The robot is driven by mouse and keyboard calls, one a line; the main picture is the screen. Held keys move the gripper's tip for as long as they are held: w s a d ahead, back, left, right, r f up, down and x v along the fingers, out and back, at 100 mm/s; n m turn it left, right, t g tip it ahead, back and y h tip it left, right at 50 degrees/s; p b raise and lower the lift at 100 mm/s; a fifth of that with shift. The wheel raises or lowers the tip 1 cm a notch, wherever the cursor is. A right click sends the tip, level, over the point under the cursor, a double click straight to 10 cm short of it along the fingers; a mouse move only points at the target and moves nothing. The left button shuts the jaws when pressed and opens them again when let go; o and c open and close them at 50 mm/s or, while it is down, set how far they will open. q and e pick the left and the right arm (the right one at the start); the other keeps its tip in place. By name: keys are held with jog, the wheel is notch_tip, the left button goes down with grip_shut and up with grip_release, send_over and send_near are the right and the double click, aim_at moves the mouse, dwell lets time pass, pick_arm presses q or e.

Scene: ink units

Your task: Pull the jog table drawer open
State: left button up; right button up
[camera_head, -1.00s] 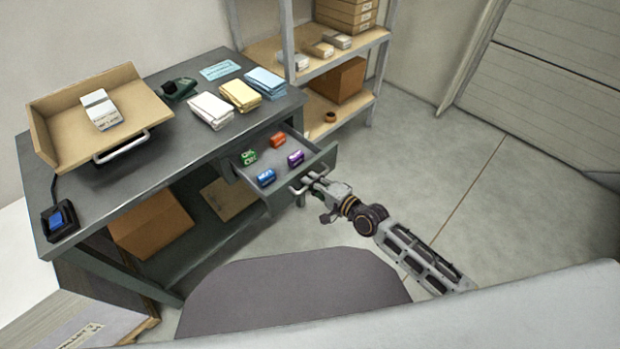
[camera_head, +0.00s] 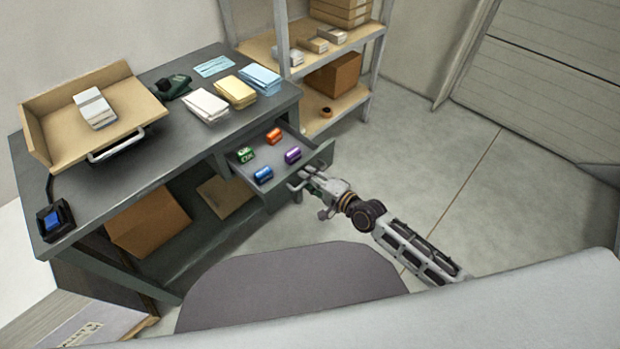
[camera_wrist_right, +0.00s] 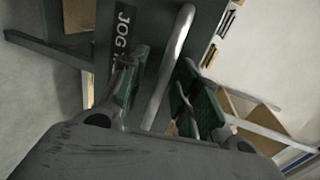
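The jog table drawer (camera_head: 266,192) is pulled out from the right end of the dark grey table (camera_head: 160,165); its inside shows. It holds a green unit (camera_head: 245,154), an orange one (camera_head: 274,136), a purple one (camera_head: 292,155) and a blue one (camera_head: 263,174). My right gripper (camera_head: 308,184) is at the drawer's front, by the handle. In the right wrist view its fingers (camera_wrist_right: 162,85) stand apart, on either side of the silver handle bar (camera_wrist_right: 172,55), with a gap visible on one side. The label beside it reads "JOG", partly hidden. My left gripper is out of view.
A cardboard tray (camera_head: 125,98) and paper stacks (camera_head: 234,92) lie on the table. A shelf unit (camera_head: 330,110) with boxes stands behind the drawer. A cardboard box (camera_head: 147,220) sits below the tabletop. The floor (camera_head: 430,150) to the right is clear.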

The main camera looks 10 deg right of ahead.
jog(key=v, duration=1.2)
dwell(0.7)
dwell(0.6)
